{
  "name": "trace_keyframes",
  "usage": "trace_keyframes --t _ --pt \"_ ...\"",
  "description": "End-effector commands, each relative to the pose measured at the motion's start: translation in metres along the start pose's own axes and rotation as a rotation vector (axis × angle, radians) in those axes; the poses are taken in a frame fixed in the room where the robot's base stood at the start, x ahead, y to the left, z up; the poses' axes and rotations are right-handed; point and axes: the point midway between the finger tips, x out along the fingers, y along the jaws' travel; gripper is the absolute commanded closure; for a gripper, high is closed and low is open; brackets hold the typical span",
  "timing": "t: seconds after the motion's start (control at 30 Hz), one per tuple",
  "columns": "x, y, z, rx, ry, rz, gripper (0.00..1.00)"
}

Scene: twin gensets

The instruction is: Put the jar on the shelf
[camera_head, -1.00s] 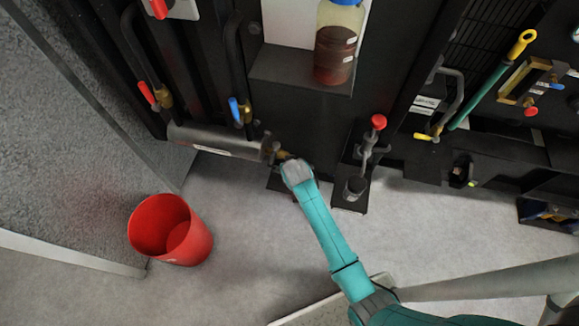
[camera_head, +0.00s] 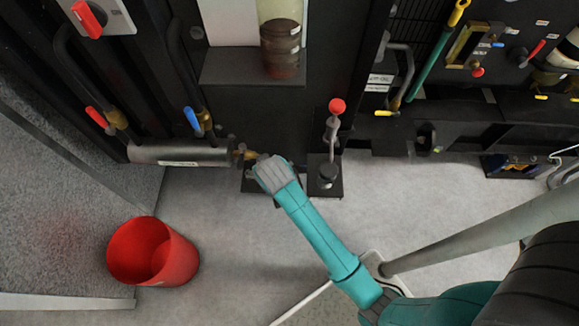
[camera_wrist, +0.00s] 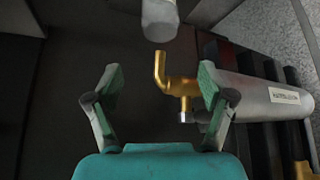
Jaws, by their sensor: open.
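A clear jar (camera_head: 280,40) with dark brown contents stands upright on a dark shelf-like ledge (camera_head: 225,72) at the top of the head view. Its top is cut off by the frame edge. My gripper (camera_wrist: 160,78) is open in the wrist view, its two fingers spread with nothing clamped. A brass elbow spout (camera_wrist: 161,72) appears between the fingers, close to the right one; I cannot tell whether they touch. In the head view my teal arm ends beside the brass fitting, below the ledge and apart from the jar. The fingers are hidden there.
A silver cylinder (camera_head: 180,155) carries the brass fitting. A grey faceted part (camera_wrist: 160,18) hangs ahead in the wrist view.

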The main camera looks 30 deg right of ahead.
Motion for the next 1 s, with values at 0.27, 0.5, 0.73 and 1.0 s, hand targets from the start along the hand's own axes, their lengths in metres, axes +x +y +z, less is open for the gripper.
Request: trace_keyframes --t 0.27,0.5,0.73,1.0 --pt "-0.001 0.001 0.004 -0.002 0.004 -0.002 0.19" --pt "-0.011 0.013 0.056 -0.03 0.077 -0.037 0.19" --pt "-0.048 0.029 0.116 -0.063 0.204 -0.086 0.19" --pt "-0.116 0.045 0.171 -0.088 0.353 -0.13 0.19"
